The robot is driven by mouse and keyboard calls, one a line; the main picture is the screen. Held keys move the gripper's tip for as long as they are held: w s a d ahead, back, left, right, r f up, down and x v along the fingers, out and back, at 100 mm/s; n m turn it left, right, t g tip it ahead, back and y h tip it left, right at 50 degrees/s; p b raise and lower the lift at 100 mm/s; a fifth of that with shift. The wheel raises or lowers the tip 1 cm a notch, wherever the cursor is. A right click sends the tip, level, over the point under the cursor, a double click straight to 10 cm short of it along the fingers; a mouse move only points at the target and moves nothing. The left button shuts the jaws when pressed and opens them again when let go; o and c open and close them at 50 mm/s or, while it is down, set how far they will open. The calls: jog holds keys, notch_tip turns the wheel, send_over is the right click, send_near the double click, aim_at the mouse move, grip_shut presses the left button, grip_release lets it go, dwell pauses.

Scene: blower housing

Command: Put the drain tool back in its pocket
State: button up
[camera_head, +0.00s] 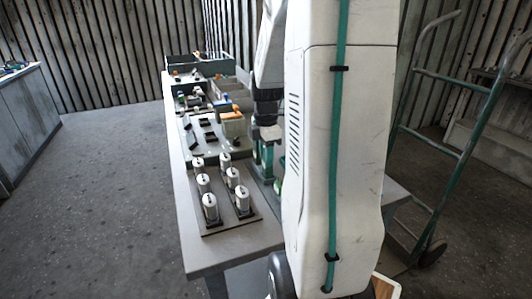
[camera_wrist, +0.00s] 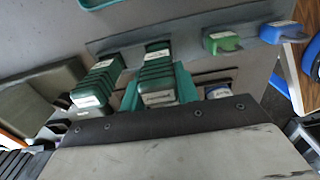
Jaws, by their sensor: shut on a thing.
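My gripper (camera_wrist: 158,92) shows in the wrist view as teal fingers on either side of a dark green ribbed handle with a white label (camera_wrist: 157,75). The fingers are shut on this handle, which I take as the drain tool; its label is too small to read. Its lower end is hidden, so I cannot tell whether it sits in a pocket.
A similar dark green ribbed handle (camera_wrist: 97,82) stands just left. A green labelled piece (camera_wrist: 222,42) and a blue one (camera_wrist: 284,30) lie to the right on a grey holder. White cylinders (camera_head: 210,205) stand at the bench's near end. A hand truck (camera_head: 445,150) stands right.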

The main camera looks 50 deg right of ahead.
jog(key=shift+f, duration=0.6)
jog(key=o, duration=0.9)
notch_tip(320, 180, up, 8)
jog(key=shift+f, duration=0.1)
